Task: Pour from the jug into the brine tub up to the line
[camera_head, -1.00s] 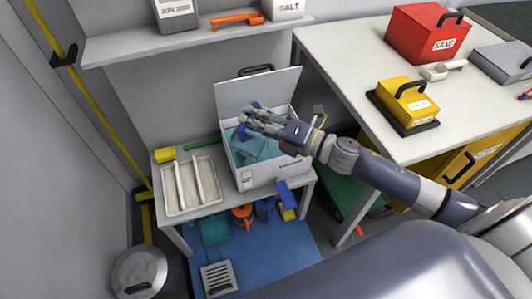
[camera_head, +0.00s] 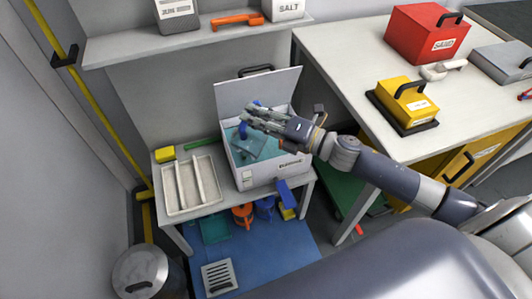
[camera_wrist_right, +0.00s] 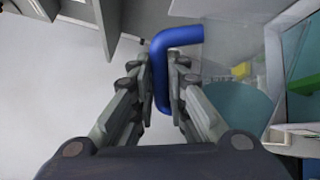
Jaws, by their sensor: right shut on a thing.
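The brine tub (camera_head: 262,178) is a white box with its lid raised, standing on the low bench, with teal liquid inside. My right gripper (camera_head: 252,112) is above the tub's opening. It is shut on the blue handle (camera_wrist_right: 160,75) of the see-through jug (camera_head: 250,147), which hangs tilted over the tub. In the right wrist view the handle sits between the fingers and the clear jug wall (camera_wrist_right: 228,48) is to its right. Teal (camera_wrist_right: 238,108) shows beyond it. I cannot make out the fill line or a stream. My left gripper is not in view.
A pale divided tray (camera_head: 190,187) stands left of the tub, with a yellow block (camera_head: 165,154) and green bar (camera_head: 201,143) behind. The taller table (camera_head: 340,55) at right bears red (camera_head: 425,32) and yellow boxes (camera_head: 407,97). A shelf (camera_head: 195,40) runs above.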

